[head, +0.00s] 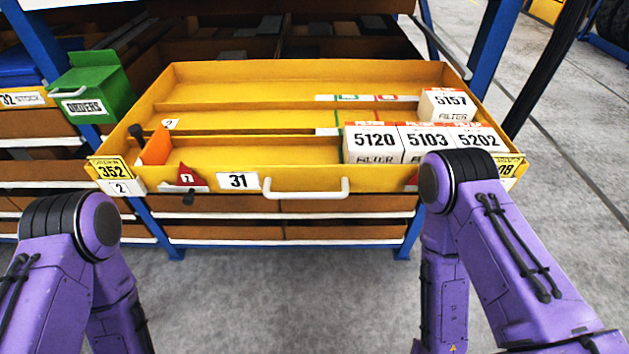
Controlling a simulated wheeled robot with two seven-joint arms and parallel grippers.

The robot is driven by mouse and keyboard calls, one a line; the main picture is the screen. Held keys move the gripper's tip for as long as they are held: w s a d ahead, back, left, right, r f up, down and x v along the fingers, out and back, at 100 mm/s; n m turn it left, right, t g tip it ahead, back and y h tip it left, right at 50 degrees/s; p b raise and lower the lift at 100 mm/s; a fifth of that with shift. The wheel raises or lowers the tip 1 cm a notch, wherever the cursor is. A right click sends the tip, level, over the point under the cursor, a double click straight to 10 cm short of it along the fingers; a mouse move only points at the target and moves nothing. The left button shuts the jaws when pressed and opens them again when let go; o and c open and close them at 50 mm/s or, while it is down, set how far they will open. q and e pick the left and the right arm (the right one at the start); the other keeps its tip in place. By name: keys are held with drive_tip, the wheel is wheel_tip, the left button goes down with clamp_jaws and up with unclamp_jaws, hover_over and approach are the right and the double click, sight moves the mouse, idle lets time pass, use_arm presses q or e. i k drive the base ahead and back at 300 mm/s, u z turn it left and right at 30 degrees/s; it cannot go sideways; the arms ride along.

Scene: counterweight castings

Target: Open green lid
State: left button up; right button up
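A green box labelled "ORDERS" (92,91) hangs at the left side of the yellow drawer, on the blue rack post. A white handle or strip shows on the front of the box, near the label. My purple left arm comes in at the lower left and my purple right arm at the lower right. Both arms bend downward at the elbow. Neither gripper shows in the head view, so their state is hidden.
A yellow drawer (209,180) is pulled out, with a white handle (306,188) in front. White filter boxes 5120 (373,142), 5103 (427,141), 5202 and 5157 (446,103) stand in its right side. Blue rack posts (490,45) flank it. Grey floor (290,300) in front is clear.

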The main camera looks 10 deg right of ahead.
sight(81, 79)
drive_tip(key=z, duration=2.95)
drive_tip(key=k, duration=2.25)
drive_tip(key=u, duration=2.1)
